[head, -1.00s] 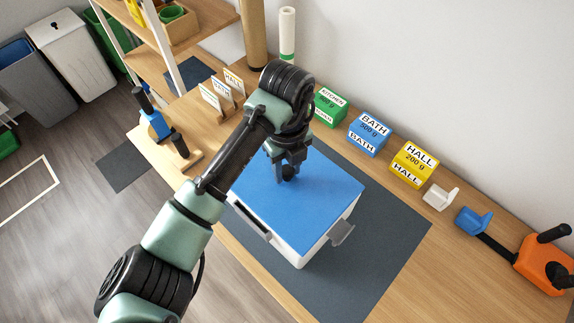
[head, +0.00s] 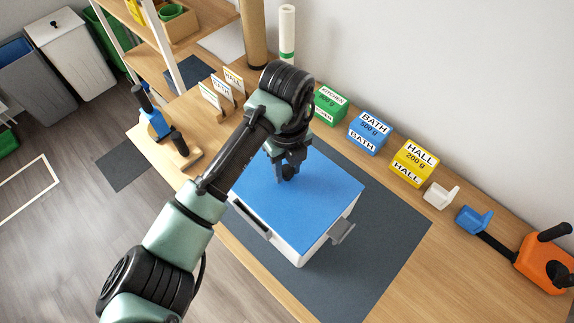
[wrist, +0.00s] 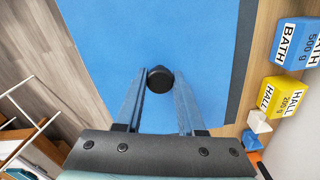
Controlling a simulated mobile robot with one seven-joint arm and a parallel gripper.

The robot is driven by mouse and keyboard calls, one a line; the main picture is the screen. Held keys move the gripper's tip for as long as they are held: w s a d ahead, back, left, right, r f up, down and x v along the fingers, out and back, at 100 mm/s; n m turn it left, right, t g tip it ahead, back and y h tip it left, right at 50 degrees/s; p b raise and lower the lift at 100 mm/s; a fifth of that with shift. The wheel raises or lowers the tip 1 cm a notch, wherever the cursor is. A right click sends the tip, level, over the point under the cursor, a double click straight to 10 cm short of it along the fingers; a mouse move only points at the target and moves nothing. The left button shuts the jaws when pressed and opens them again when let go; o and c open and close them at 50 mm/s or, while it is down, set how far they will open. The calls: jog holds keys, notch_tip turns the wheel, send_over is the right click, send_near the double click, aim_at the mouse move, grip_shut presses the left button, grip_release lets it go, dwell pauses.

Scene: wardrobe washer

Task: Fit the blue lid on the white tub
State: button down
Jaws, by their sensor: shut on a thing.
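The blue lid (head: 322,193) lies over the top of the white tub (head: 318,246), its edges roughly in line with the tub's walls. I cannot tell whether it is pressed fully down. My gripper (head: 289,174) points down at the lid's middle. In the wrist view its two fingers flank the lid's black knob (wrist: 160,79) and are shut on it. A grey flap (head: 342,232) sticks outward from the tub's right side. A grey and dark fitting (head: 251,219) shows on the front-left side. The tub's far sides are hidden.
The tub stands on a dark grey mat (head: 385,235) on the wooden bench. Green (head: 328,106), blue (head: 369,133) and yellow (head: 413,163) labelled blocks line the wall. An orange tool (head: 545,262) is at far right. The mat right of the tub is clear.

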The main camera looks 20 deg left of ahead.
aim_at(287, 170)
jog(key=shift+f, duration=0.45)
jog(key=shift+c, duration=2.2)
grip_release()
jog(key=shift+o, duration=0.4)
jog(key=shift+o, duration=1.2)
notch_tip(287, 170, up, 13)
jog(key=shift+p, duration=0.45)
